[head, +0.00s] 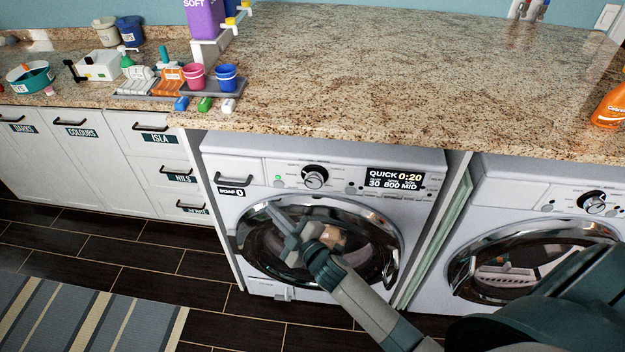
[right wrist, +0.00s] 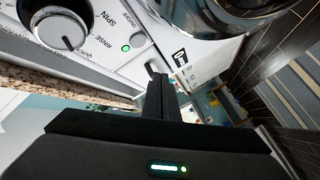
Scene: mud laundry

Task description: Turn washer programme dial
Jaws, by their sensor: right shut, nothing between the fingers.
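The washer (head: 225,155) stands under the counter with its round door shut and pale laundry (head: 325,240) behind the glass. Its programme dial (head: 315,177) is a dark knob with a silvery rim; the display (head: 396,180) beside it reads QUICK 0:20, 30, 800, MID. My right gripper (head: 268,207) is in front of the washer's door, below and left of the dial, and is not touching the dial. In the right wrist view the shut, empty fingers (right wrist: 158,75) point toward the panel, and the dial (right wrist: 60,27) shows at upper left. My left gripper is not in view.
A second machine (head: 480,185) with its own dial (head: 593,202) stands at the right. The granite counter (head: 400,70) overhangs the panel from above. A soap drawer (head: 232,191) is at the panel's left. A tray (head: 165,96) and cups sit at the counter's left.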

